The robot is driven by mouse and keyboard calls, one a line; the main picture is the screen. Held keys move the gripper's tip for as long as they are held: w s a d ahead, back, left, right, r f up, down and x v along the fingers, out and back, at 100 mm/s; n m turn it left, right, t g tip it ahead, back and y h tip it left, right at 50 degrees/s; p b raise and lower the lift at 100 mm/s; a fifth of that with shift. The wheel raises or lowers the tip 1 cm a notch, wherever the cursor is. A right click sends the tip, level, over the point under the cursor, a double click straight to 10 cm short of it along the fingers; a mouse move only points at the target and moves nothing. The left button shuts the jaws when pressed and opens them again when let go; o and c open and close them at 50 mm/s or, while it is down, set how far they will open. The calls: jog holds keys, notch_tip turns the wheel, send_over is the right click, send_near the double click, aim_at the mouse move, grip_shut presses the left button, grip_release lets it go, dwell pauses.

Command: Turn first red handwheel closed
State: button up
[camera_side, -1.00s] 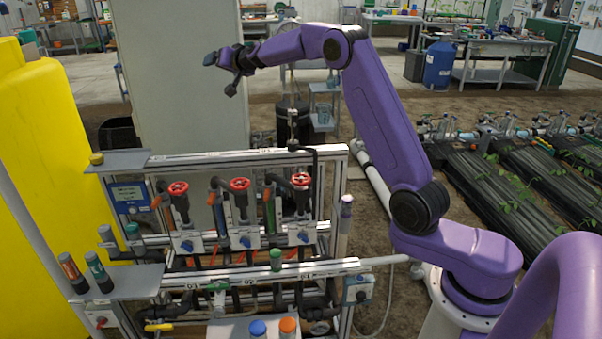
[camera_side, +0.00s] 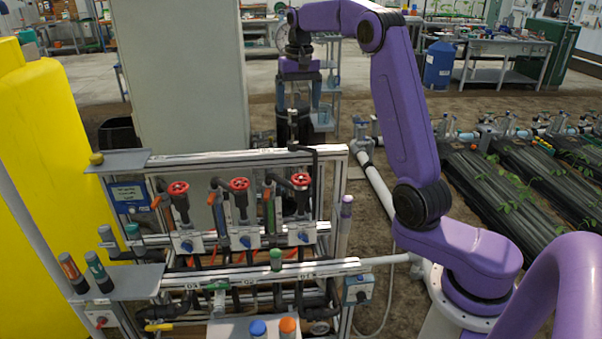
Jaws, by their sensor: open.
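Three red handwheels stand in a row on the aluminium-framed skid: a left one (camera_side: 178,188), a middle one (camera_side: 239,184) and a right one (camera_side: 300,180). Small labels on the rail below are hard to read, so I cannot tell for sure which wheel is the first. How far each wheel is turned does not show. My gripper (camera_side: 299,108) points down with its two fingers spread and nothing between them. In the picture it is straight above the right handwheel, apart from it and above the skid's top rail.
The skid's top rail (camera_side: 225,156) and a black pipe (camera_side: 318,149) rise near the right handwheel. A yellow tank (camera_side: 45,150) stands at left, a grey cabinet (camera_side: 185,80) behind. A lower rail (camera_side: 330,267) with a green-capped part (camera_side: 276,259) is in front.

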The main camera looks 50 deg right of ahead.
send_over(301, 178)
notch_tip(301, 178, down, 4)
notch_tip(301, 178, down, 18)
jog(key=shift+f, duration=0.15)
dwell(0.6)
jog(key=c, duration=1.1)
jog(key=shift+o, duration=0.2)
jog(key=shift+m, duration=0.3)
